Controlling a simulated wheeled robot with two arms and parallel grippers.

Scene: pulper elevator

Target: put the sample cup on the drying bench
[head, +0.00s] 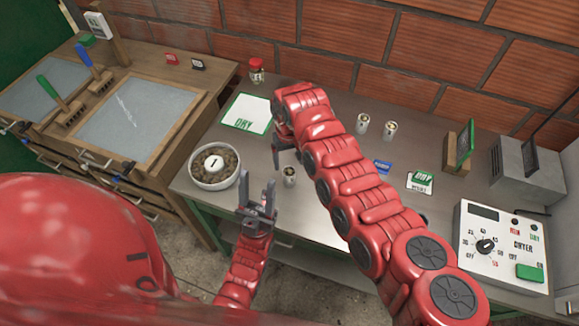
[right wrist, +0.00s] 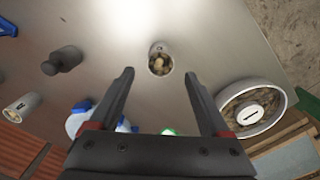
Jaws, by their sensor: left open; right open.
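A small metal sample cup (head: 289,176) with pale brown contents stands upright on the metal table. It also shows in the right wrist view (right wrist: 160,60), just beyond and between the fingertips. My right gripper (head: 284,148) is open and empty above and behind this cup, partly hidden by its own arm; its fingers (right wrist: 157,78) do not touch the cup. My left gripper (head: 259,199) is open and empty at the table's front edge, left of the cup. The wooden bench with mesh trays (head: 172,147) at the left appears to be the drying bench.
A bowl of beans (head: 213,184) stands left of the cup. Behind are a green-bordered DRY sheet (head: 246,113) and a red-lidded jar (head: 257,70). Two more cups (head: 362,124) (head: 390,130) stand right of my arm. A dryer control box (head: 503,246) is at the far right.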

